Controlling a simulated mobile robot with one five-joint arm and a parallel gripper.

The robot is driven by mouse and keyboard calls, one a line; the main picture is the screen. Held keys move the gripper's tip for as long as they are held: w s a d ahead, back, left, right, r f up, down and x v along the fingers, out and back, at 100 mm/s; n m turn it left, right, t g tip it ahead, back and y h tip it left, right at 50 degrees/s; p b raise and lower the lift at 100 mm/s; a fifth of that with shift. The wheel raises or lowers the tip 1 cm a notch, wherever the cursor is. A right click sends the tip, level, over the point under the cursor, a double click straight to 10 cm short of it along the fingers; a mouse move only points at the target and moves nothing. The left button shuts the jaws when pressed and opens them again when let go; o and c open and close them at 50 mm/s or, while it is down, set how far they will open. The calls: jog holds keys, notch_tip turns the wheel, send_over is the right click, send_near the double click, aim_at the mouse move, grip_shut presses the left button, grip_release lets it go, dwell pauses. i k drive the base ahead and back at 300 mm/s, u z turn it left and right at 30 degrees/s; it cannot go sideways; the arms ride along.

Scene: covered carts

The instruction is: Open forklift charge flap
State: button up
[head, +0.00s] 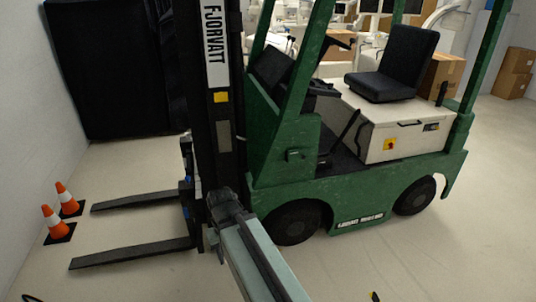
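A green forklift (345,217) with a black mast (205,120) stands across the middle of the head view. A small raised green fitting (294,155) sits on its front side panel. A pale battery box (400,143) under the seat bears a yellow and red label (390,145) and a dark fitting (431,127). I cannot tell which part is the charge flap; no flap visibly stands open. My arm reaches up from the bottom edge. My dark gripper (222,203) shows in front of the mast's lower part, left of the green fitting; its fingers are not clear.
Two forks (135,254) stick out low to the left. Two orange and white cones (53,222) stand near the left wall. A black cover (110,70) hangs behind. Cardboard boxes (513,72) are at the far right. The floor at the lower right is mostly clear.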

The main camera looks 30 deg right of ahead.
aim_at(298, 155)
jog(key=u, duration=0.35)
jog(key=i, duration=1.45)
jog(key=z, duration=0.6)
